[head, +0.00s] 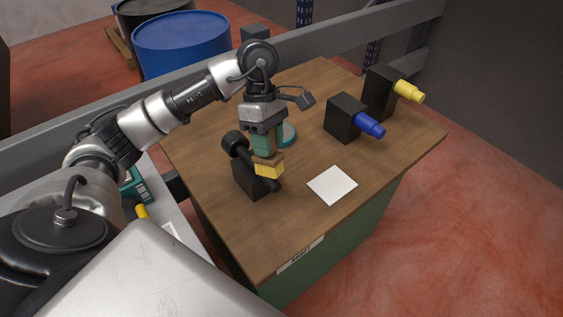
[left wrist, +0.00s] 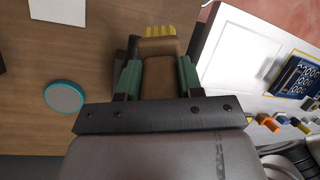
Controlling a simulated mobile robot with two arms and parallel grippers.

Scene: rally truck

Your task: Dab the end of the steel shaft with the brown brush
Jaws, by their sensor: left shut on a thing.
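My left gripper (head: 264,140) is shut on the brown brush (head: 267,158), with its green fingers on both sides of the handle. The brush's yellow bristles (head: 270,171) point down toward the table's front. In the left wrist view the brown brush (left wrist: 159,75) lies between the fingers. A dark grey shaft (head: 275,186), seemingly the steel one, sits on a black block (head: 249,181) just below the brush. The bristles overlap the shaft near its front end; I cannot tell if they touch. The brush hides part of the shaft. My right gripper is not in view.
Black blocks with a blue shaft (head: 369,125) and a yellow shaft (head: 409,91) stand farther right on the wooden table (head: 210,120). A white square (head: 332,185) lies at the front. A teal-rimmed disc (left wrist: 65,97) lies near the gripper. A grey rail (head: 345,41) runs behind.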

